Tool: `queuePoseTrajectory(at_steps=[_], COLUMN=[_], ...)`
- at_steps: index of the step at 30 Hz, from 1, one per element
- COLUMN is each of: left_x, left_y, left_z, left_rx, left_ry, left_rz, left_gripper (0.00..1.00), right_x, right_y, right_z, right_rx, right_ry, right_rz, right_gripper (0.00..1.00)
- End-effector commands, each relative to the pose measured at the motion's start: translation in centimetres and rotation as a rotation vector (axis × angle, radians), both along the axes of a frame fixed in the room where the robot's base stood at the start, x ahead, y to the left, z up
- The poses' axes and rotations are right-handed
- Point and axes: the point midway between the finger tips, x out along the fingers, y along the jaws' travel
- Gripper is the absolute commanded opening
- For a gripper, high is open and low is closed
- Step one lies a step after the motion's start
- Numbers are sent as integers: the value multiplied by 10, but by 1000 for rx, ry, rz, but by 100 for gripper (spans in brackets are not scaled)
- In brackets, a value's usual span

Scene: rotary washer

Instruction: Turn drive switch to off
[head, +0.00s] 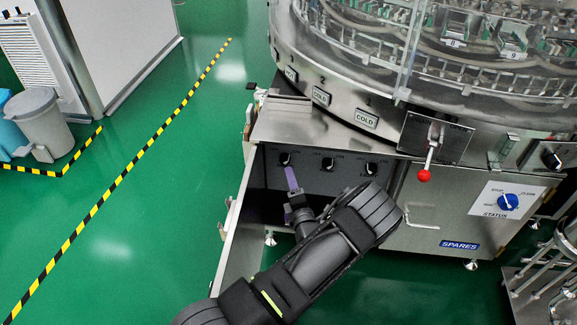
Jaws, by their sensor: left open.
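A recessed dark panel (310,178) on the front of the round washer carries a row of three small black rotary switches. They are the left switch (285,158), the middle switch (328,163) and the right switch (371,168). Their labels are too small to read, so I cannot tell which one is the drive switch. My left gripper (291,177), with purple fingers, is open and points up at the panel. Its tips appear just below the left switch; I cannot tell whether they touch it. My right gripper is not in view.
A lever with a red ball (424,175) hangs right of the panel. A blue status knob (508,202) and a black knob (551,157) are further right. An open metal door (236,235) stands left of my left forearm.

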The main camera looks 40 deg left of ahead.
Motion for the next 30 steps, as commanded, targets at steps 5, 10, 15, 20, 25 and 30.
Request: queuePoseTrajectory(at_steps=[5,10,15,20,25,30], left_x=[1,9,26,40,48,49], left_y=[2,13,33,51,60,61], left_z=[-1,-3,-3,-3,-2,-1], left_rx=[-3,-5,-5,-5,-5,-4], left_ry=[0,-2,-3,-3,0,1], left_rz=[2,5,5,5,2,2], left_gripper=[56,56,56,56,56,56], right_x=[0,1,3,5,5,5], right_y=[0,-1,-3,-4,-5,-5], right_z=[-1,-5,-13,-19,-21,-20], right_rx=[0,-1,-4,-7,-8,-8], right_ry=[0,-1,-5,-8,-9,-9], right_rz=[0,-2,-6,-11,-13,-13], right_gripper=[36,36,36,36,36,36])
